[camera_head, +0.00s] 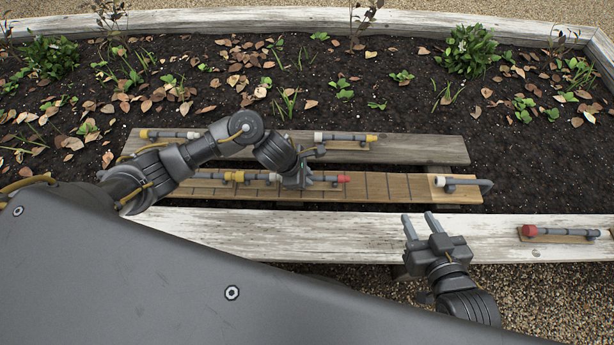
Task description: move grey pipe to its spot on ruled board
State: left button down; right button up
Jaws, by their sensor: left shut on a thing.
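The ruled board (383,188) is a tan plank with dark cross lines, lying over the soil. My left gripper (302,181) is low over its middle, shut on a grey pipe (322,179). A red end (343,179) shows on the right of the jaws; the gripper hides part of the pipe, and I cannot tell if it touches the board. A yellow-ended piece (236,176) is on the board to the left, and a white-ended grey elbow pipe (468,184) at its right end. My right gripper (421,225) is open and empty above the front ledge.
A weathered plank (420,150) behind the board carries a yellow-ended pipe (168,134) and a white-and-yellow-ended pipe (346,138). A red-ended pipe (560,232) sits on the front ledge (340,232) at right. Soil with plants and dry leaves lies behind. The ledge between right gripper and red-ended pipe is clear.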

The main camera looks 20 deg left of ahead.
pick_arm(q)
jog(key=c, duration=1.4)
grip_release()
pick_arm(e)
jog(key=shift+w+a+r, duration=0.1)
jog(key=shift+a+r, duration=0.1)
jog(key=shift+r, duration=0.1)
pick_arm(q)
jog(key=shift+r, duration=0.1)
